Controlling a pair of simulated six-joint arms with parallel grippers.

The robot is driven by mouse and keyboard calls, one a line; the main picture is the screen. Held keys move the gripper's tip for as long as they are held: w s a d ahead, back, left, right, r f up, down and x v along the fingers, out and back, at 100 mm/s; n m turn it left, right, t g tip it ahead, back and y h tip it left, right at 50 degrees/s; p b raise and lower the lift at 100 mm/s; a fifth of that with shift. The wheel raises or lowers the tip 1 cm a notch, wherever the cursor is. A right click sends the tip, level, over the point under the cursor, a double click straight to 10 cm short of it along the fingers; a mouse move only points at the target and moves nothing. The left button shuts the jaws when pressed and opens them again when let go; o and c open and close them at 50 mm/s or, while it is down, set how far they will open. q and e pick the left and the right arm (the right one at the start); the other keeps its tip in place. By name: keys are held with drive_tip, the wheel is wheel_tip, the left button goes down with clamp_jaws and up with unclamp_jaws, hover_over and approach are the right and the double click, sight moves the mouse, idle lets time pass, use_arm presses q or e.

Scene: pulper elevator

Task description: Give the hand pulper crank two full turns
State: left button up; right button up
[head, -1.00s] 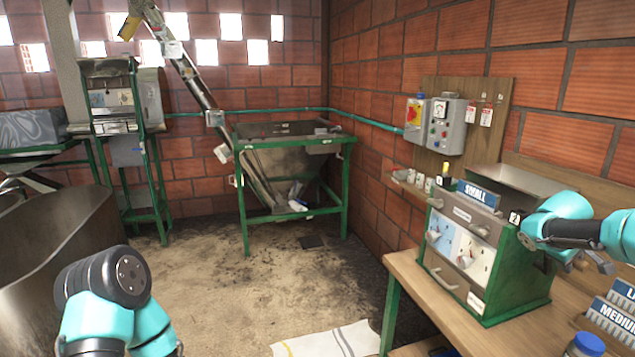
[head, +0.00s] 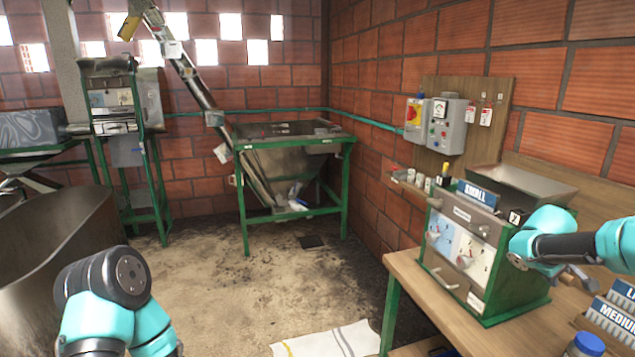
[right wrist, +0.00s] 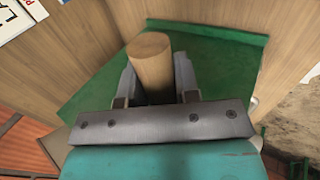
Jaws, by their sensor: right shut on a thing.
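The hand pulper (head: 460,246) is a green and grey box with a hopper on top, on the wooden bench at the right in the head view. Its crank is mostly hidden by my right arm at the machine's right side. In the right wrist view the crank's round wooden handle (right wrist: 150,52) stands between the two grey fingers. My right gripper (right wrist: 154,72) is shut on this handle. The left arm's dark joint shows at the lower left of the head view, but its gripper is out of view.
A wooden bench (head: 408,272) carries the pulper. Blue-labelled racks (head: 612,318) and a blue-capped jar (head: 585,345) stand near its right front. A grey control box (head: 447,125) hangs on the brick wall. A green-framed hopper (head: 290,150) stands at the back; the floor between is open.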

drive_tip(key=shift+s+a+f, duration=0.15)
drive_tip(key=shift+a+f, duration=0.3)
drive_tip(key=shift+f, duration=0.35)
drive_tip(key=shift+s+a+f, duration=0.1)
drive_tip(key=shift+a+f, duration=0.3)
drive_tip(key=shift+f, duration=0.4)
drive_tip(key=shift+f, duration=0.1)
drive_tip(key=shift+f, duration=1.75)
